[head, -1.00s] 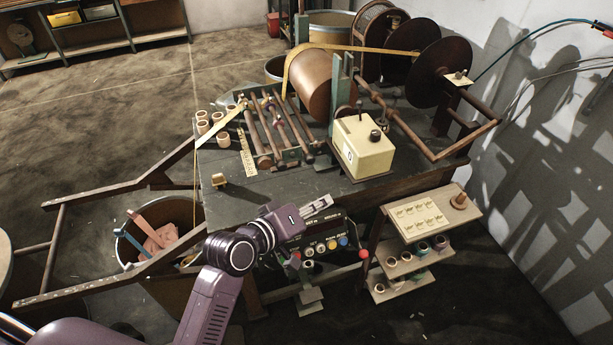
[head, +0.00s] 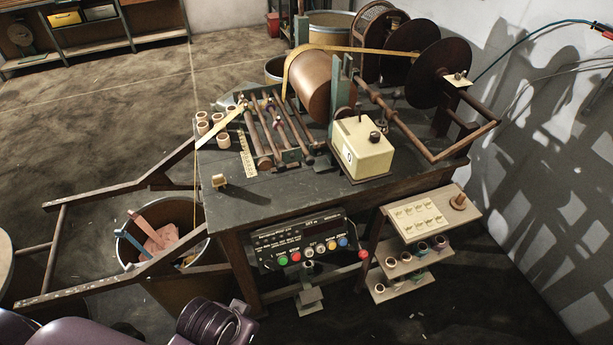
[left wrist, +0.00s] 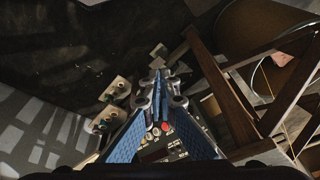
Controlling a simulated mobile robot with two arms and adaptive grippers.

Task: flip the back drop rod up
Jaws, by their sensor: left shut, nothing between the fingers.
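My left gripper (left wrist: 160,88) shows in the left wrist view with its blue fingers together and nothing between them. In the head view only purple links of my left arm show at the bottom left edge. Two rod frames show in the head view; I cannot tell which holds the back drop rod. One brown U-shaped rod frame (head: 435,160) sticks out at the right of the table, below the dark discs. A long frame (head: 150,187) reaches out and down from the table's left side, with a crossbar (head: 33,250). My gripper is apart from both. My right gripper is not in view.
The dark table (head: 290,200) carries a roller rack, a copper drum (head: 315,85) and a cream box (head: 362,148). A control panel (head: 300,243) hangs at its front. A stepped shelf (head: 430,215) stands at right, a bin (head: 150,250) at left. Floor at the back left is free.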

